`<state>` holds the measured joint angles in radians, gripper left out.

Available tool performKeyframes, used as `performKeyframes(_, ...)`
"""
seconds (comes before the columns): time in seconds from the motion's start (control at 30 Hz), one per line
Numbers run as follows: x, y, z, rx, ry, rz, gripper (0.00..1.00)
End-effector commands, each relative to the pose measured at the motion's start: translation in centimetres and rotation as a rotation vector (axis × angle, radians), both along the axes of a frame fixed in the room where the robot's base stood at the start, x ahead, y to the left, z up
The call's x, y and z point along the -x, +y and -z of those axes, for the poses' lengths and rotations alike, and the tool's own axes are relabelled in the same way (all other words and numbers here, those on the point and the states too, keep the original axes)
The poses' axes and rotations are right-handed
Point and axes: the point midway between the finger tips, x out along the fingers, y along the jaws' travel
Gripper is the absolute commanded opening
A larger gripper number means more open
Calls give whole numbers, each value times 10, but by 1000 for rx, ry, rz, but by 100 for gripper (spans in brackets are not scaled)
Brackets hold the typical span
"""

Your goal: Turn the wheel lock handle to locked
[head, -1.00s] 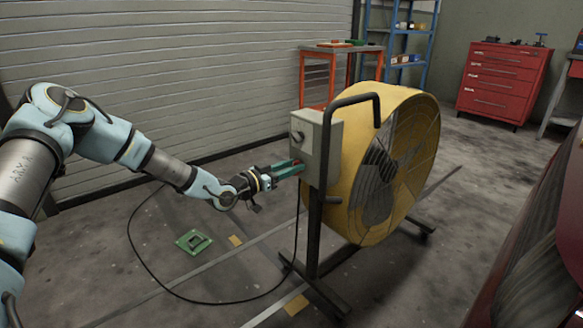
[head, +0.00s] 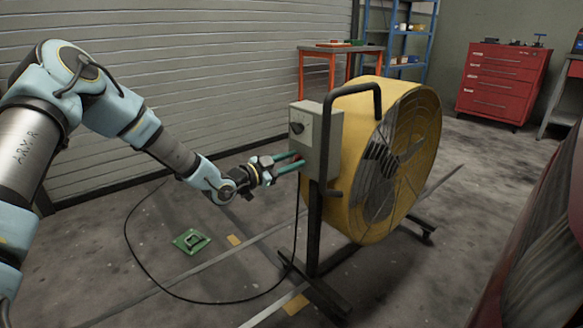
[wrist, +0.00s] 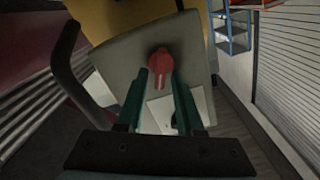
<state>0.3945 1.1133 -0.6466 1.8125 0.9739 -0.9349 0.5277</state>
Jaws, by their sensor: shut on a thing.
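A red handle (wrist: 160,62) with a pale line on it sits on the face of a grey control box (head: 319,135). The box is fixed beside a big yellow drum fan (head: 352,205) on a black stand. My gripper (wrist: 160,82) has its two green fingers on either side of the red handle and is shut on it. The handle is mostly hidden there. I cannot read any lock marking.
A black bent bar (head: 378,105) rises beside the box. A black cable (head: 190,297) loops across the floor from the box. A green plate (head: 190,240) lies on the floor. A dark red body (head: 535,260) stands at the right. An orange-legged table (head: 318,75) and red drawer cabinet (head: 503,82) are behind.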

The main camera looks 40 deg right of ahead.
Motion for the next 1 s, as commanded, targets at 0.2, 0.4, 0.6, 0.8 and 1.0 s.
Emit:
performKeyframes(0.2, 3, 0, 8, 11, -208, 2, 0)
performKeyframes(0.4, 5, 0, 10, 22, -398, 1, 0)
performKeyframes(0.6, 7, 1, 13, 33, -588, 2, 0)
performKeyframes(0.8, 8, 1, 15, 44, -774, 0, 0)
performKeyframes(1.0, 8, 1, 17, 54, -933, 0, 0)
